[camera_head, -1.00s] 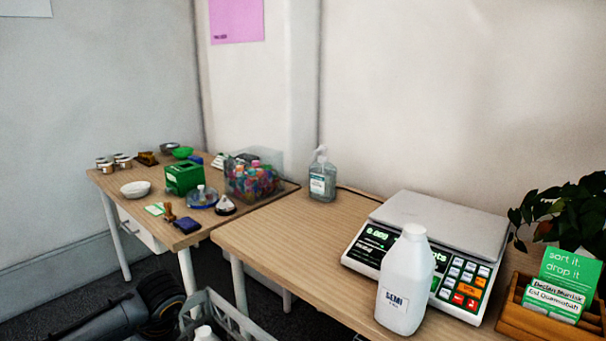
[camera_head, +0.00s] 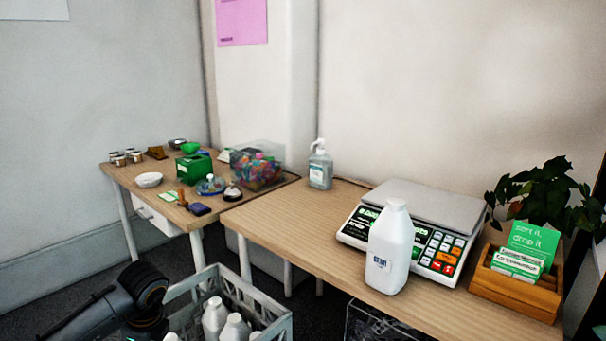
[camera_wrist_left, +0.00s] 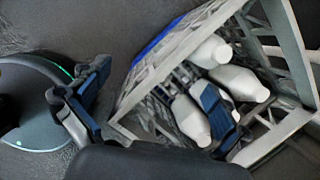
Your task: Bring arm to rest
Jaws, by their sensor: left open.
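My left arm (camera_head: 140,295) reaches in at the lower left of the head view; its gripper is out of that frame. In the left wrist view my left gripper (camera_wrist_left: 155,108) is open with nothing between its fingers. One finger lies to the left over the dark floor. The other overlaps a white bottle (camera_wrist_left: 190,120) in a grey crate (camera_wrist_left: 285,40); I cannot tell whether it touches. My right gripper is in neither view.
The grey crate (camera_head: 279,326) holds several white bottles beside the near table (camera_head: 290,215). On that table stand a white jug (camera_head: 391,255), a scale (camera_head: 420,205), a sanitizer bottle (camera_head: 320,170) and a wooden card box (camera_head: 515,290). A cluttered second table (camera_head: 125,182) stands behind.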

